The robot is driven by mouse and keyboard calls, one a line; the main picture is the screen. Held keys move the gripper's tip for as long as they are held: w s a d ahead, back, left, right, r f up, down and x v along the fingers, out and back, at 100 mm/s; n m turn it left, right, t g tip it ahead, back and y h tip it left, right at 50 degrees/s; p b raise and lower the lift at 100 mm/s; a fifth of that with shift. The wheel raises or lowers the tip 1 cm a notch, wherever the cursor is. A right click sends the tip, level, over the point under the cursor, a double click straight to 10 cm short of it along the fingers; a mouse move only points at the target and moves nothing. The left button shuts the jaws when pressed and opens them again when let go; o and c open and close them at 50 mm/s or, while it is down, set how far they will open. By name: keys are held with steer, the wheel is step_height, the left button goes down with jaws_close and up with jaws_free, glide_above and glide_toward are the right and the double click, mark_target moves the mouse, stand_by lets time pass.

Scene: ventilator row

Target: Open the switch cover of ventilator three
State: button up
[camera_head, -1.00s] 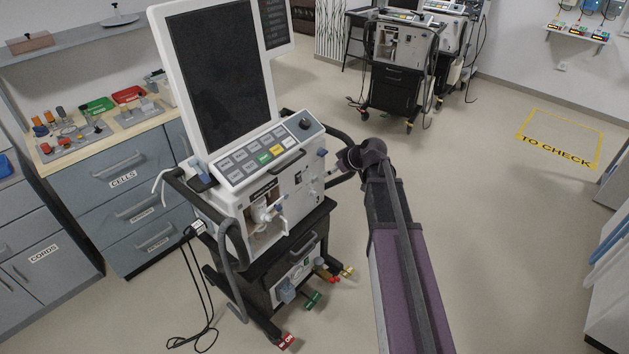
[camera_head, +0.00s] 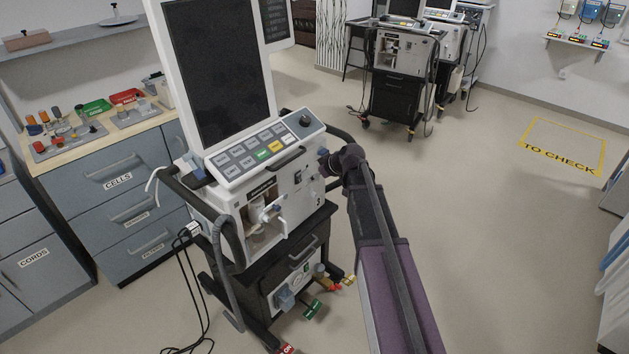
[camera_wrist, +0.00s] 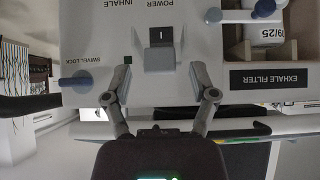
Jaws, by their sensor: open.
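The near ventilator (camera_head: 285,205), marked 3 on its front, stands in the middle of the head view. Its power switch (camera_wrist: 161,36) is a dark rocker in the wrist view, which looks upside down. A grey cover piece (camera_wrist: 160,60) adjoins the switch on the side nearer my gripper. The dark rocker face is visible; how far the cover is swung is hard to tell. My gripper (camera_wrist: 160,72) is open, one finger on each side of the cover piece, apparently apart from it. In the head view, my gripper (camera_head: 326,164) is close to the ventilator's front, partly hidden by my wrist.
In the wrist view, a blue swivel lock knob (camera_wrist: 76,82) is left and the exhale filter label (camera_wrist: 270,78) right. A handle (camera_wrist: 215,134) crosses below. Other ventilators (camera_head: 402,75) stand behind. The floor to the right, near the yellow marking (camera_head: 563,147), is clear.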

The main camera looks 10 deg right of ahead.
steer(key=shift+w+a+f, duration=0.2)
steer(key=shift+a+f, duration=0.05)
steer(key=shift+f, duration=0.05)
jaws_close()
steer(key=shift+w+a+r+g+h+p, duration=0.15)
steer(key=shift+r+g+h+p, duration=0.4)
steer(key=shift+p, duration=0.7)
steer(key=g+p, duration=0.1)
steer(key=r+h+p, duration=0.1)
steer(key=shift+w+a+r+g+p, duration=0.1)
steer(key=shift+w+g+p, duration=0.2)
steer(key=shift+g+p, duration=0.1)
steer(key=shift+w+a+r+g+h+p, duration=0.1)
steer(key=shift+a+g+h+p, duration=0.05)
steer(key=shift+g+h+p, duration=0.4)
jaws_free()
